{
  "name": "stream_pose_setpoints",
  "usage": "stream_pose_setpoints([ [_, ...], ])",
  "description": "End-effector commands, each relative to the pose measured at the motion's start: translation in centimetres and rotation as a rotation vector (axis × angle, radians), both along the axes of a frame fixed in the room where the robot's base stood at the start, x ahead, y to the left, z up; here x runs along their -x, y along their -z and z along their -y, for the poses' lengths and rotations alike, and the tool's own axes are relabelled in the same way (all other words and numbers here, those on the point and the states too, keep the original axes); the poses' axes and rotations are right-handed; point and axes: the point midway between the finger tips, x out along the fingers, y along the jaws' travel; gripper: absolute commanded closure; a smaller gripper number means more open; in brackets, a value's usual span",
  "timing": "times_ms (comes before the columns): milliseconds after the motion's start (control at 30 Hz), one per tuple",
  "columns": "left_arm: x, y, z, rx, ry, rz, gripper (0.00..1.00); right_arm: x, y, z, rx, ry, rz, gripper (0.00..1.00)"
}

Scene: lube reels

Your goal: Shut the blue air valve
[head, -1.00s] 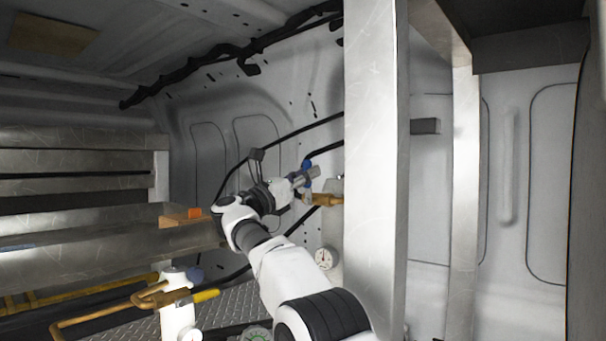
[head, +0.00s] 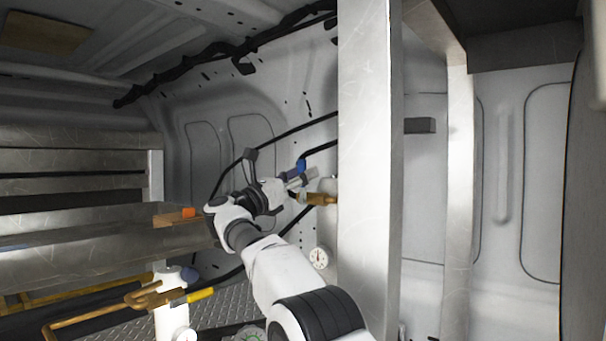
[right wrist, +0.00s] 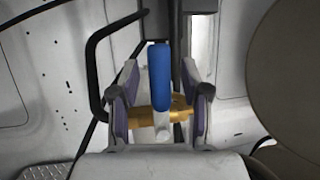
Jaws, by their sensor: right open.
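The blue air valve's lever (right wrist: 159,78) stands upright in the right wrist view, on a pale stem in front of a brass valve body (right wrist: 180,109). In the head view the blue lever (head: 301,165) and the brass body (head: 319,199) show just left of the metal post. My right gripper (head: 292,181) is at the valve. In the right wrist view its open fingers (right wrist: 160,100) stand on both sides of the lever, with gaps between lever and pads. The gripper partly hides the lever in the head view. My left gripper is not in view.
A tall metal post (head: 364,150) stands close to the right of the valve. Black hoses (head: 312,127) run along the wall behind. A gauge (head: 319,257) sits below. Metal shelves (head: 75,215) and a yellow-handled fitting (head: 192,297) are at left.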

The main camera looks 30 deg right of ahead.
Motion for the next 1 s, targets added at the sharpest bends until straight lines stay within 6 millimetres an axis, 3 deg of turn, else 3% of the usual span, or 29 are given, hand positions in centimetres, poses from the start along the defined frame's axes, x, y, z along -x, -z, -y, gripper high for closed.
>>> stream_pose_setpoints([
  [167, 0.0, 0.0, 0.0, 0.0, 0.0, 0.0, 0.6, 0.4, 1.0, -2.8, 0.005, -0.002, -0.005, 0.54],
  [400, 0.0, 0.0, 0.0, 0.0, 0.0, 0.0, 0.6, 1.2, 3.4, -8.4, 0.002, -0.002, 0.0, 0.54],
  [500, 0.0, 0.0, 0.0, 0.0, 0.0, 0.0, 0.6, 1.4, 4.0, -9.7, 0.002, 0.0, 0.0, 0.54],
  [1000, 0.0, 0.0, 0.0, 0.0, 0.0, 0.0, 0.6, 1.5, 4.3, -10.2, 0.0, 0.001, 0.0, 0.54],
])
